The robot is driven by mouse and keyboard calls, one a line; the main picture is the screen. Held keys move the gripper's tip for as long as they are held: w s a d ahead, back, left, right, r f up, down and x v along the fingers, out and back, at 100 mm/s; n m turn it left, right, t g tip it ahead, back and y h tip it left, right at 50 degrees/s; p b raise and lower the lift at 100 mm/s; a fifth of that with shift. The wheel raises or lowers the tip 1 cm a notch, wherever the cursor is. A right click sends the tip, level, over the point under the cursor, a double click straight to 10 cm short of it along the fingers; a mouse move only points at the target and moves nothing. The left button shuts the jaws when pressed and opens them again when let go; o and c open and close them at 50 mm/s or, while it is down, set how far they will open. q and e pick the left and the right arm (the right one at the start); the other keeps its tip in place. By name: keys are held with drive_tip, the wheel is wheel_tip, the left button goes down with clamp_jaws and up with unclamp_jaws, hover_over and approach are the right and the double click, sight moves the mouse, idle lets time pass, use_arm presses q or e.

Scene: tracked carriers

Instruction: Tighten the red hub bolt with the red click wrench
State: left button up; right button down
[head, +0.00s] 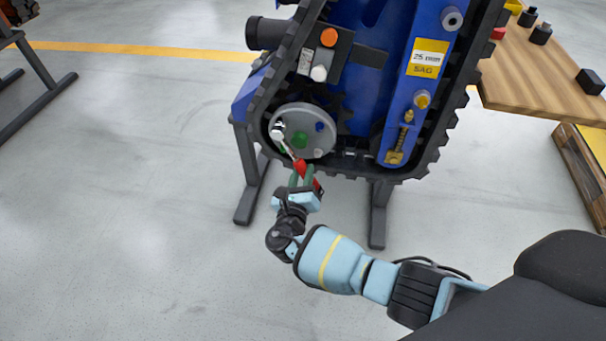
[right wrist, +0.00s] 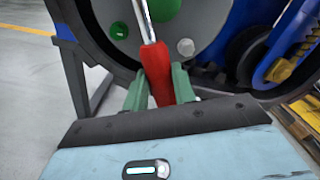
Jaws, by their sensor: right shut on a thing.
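The red click wrench (head: 300,167) has a red handle and a bright metal shaft. My right gripper (head: 301,178) is shut on its handle, with the green fingers on either side. In the right wrist view the wrench handle (right wrist: 157,72) stands between the fingertips (right wrist: 160,88), and its shaft runs up out of the picture. The wrench head (head: 278,130) is at the upper left of the round grey hub (head: 308,117). I cannot make out the red hub bolt; the wrench head may cover it. My left gripper is not in view.
The hub also carries a blue bolt (head: 319,127), a white bolt (head: 318,153), a green bolt (right wrist: 119,30) and a green centre (head: 299,141). A black track (head: 440,140) surrounds the blue carrier (head: 350,98) on dark legs. A wooden bench (head: 540,75) stands right.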

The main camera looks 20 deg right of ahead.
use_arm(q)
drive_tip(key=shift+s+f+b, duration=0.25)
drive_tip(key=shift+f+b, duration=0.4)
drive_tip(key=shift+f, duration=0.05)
use_arm(e)
drive_tip(key=shift+w+a+f+m, duration=0.25)
drive_tip(key=shift+w+a+m, duration=0.1)
drive_tip(key=shift+a+m, duration=0.15)
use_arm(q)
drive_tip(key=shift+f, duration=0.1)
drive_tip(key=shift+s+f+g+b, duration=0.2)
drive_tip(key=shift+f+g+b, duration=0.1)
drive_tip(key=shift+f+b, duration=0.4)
use_arm(e)
drive_tip(key=shift+w+a+f+m, duration=0.15)
drive_tip(key=shift+w+a+m, duration=0.2)
drive_tip(key=shift+a+m, duration=0.25)
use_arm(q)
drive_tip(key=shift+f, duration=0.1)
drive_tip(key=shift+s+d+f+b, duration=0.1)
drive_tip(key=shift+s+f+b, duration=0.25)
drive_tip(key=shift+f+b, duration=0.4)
use_arm(e)
drive_tip(key=shift+w+a+f+m, duration=0.15)
drive_tip(key=shift+w+a+m, duration=0.25)
drive_tip(key=shift+a+m, duration=0.15)
